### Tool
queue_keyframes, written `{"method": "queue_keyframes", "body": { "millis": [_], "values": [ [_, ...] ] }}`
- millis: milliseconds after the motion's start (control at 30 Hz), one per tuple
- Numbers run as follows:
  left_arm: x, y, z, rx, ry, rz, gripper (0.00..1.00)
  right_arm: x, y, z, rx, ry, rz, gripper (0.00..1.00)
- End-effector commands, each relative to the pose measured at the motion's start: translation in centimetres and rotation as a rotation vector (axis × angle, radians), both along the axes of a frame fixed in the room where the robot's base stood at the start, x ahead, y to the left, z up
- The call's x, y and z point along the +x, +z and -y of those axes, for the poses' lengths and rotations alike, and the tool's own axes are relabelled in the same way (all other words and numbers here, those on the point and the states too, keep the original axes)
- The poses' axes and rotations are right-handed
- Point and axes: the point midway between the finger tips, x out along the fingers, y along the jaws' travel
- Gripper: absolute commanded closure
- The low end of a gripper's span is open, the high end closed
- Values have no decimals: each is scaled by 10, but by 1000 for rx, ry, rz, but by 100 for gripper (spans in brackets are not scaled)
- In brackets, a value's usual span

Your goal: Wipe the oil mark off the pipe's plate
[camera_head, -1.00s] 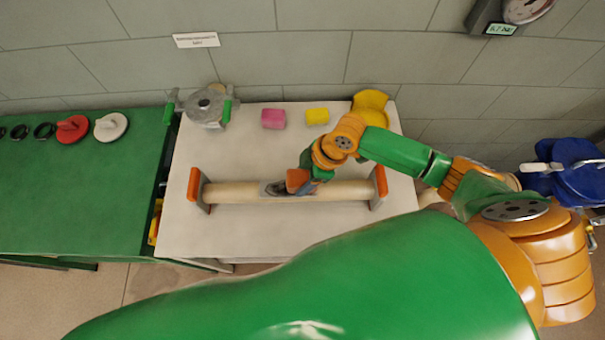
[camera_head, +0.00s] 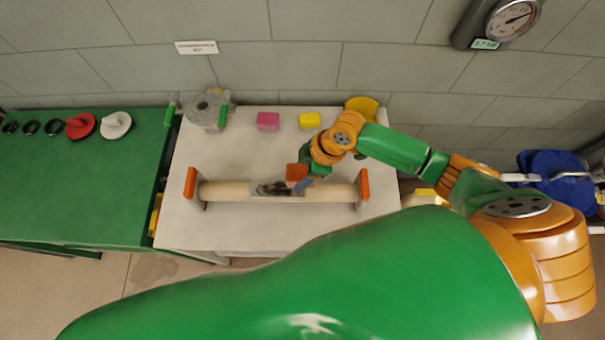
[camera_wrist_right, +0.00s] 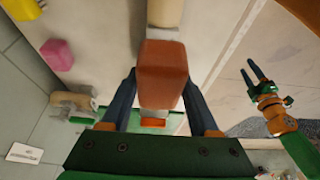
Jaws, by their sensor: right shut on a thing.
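The beige pipe (camera_head: 228,192) lies level across the white table between two orange-topped end brackets. Its grey plate (camera_head: 299,190) is at mid-pipe, with a dark oil mark (camera_head: 272,188) showing on it. My right gripper (camera_head: 306,172) is shut on an orange-brown block (camera_head: 296,172) at the plate's right end. I cannot tell whether the block touches the plate. In the right wrist view, the block (camera_wrist_right: 163,75) sits between both fingers and hides part of the pipe (camera_wrist_right: 165,12). My left gripper (camera_wrist_right: 254,72) shows there, fingers apart, empty, away from the pipe.
On the table (camera_head: 230,235) behind the pipe are a grey valve body (camera_head: 207,108), a pink block (camera_head: 268,121), a yellow block (camera_head: 310,120) and a yellow piece (camera_head: 362,106). A green bench (camera_head: 80,190) stands left. A gauge (camera_head: 513,18) hangs on the wall.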

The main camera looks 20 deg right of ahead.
Motion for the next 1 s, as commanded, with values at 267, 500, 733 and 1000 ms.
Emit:
{"method": "queue_keyframes", "body": {
  "millis": [267, 500, 733, 1000],
  "values": [
    [0, -2, 0, 0, 0, 0, 48, 9, 18, 0, 1, -7, 2, 99],
    [0, -1, 0, 0, 0, -1, 48, 10, 19, 0, 0, -7, 0, 99],
    [0, -1, 0, -1, 0, 0, 48, 10, 19, 0, 0, -7, 0, 99],
    [0, -1, 0, -1, 0, 0, 48, 10, 19, 0, -1, -7, 0, 99]
  ]
}}
